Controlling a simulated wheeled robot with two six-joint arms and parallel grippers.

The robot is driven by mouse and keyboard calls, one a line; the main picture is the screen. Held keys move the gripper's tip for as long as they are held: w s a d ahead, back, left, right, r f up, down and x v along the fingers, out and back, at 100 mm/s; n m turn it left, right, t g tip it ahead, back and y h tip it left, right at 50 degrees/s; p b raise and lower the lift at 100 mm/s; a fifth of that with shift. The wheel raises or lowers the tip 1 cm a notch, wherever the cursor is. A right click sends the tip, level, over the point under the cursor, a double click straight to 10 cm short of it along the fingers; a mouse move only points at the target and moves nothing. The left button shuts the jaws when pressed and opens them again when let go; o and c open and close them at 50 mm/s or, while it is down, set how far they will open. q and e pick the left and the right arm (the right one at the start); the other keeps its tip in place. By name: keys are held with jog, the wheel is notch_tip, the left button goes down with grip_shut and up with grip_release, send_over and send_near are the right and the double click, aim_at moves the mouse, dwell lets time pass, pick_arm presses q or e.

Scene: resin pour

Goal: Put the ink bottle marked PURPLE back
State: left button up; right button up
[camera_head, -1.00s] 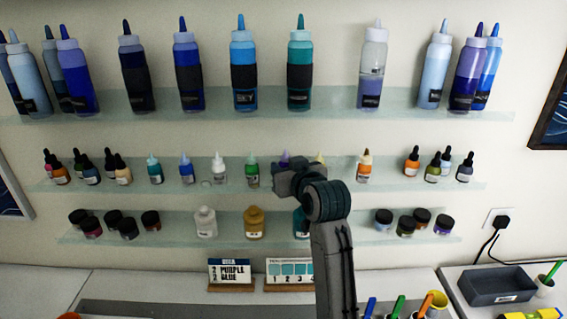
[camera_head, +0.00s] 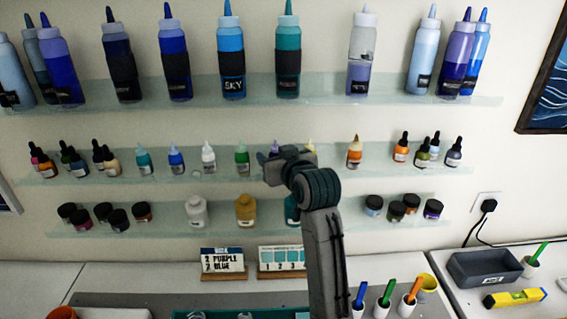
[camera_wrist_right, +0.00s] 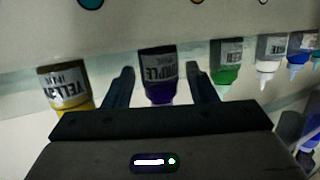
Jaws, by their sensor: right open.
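The ink bottle marked PURPLE (camera_wrist_right: 160,70) stands in the row on the middle shelf, between the yellow bottle (camera_wrist_right: 68,85) and the green bottle (camera_wrist_right: 228,60) in the right wrist view. That view is upside down. My right gripper (camera_wrist_right: 161,88) is open, with one finger on each side of the purple bottle and a visible gap to each. In the head view my right gripper (camera_head: 290,156) is at the middle shelf and hides most of that bottle; only its purple tip (camera_head: 275,147) shows. My left gripper is not in view.
The middle glass shelf (camera_head: 220,168) holds several small bottles close on both sides. Larger squeeze bottles stand on the shelf above and jars on the one below. A card reading 2 PURPLE, 2 BLUE (camera_head: 223,263) stands on the worktop. A grey bin (camera_head: 487,266) is at right.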

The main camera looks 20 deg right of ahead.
jog(key=b+v, duration=0.4)
jog(key=v, duration=0.8)
jog(key=shift+b, duration=0.35)
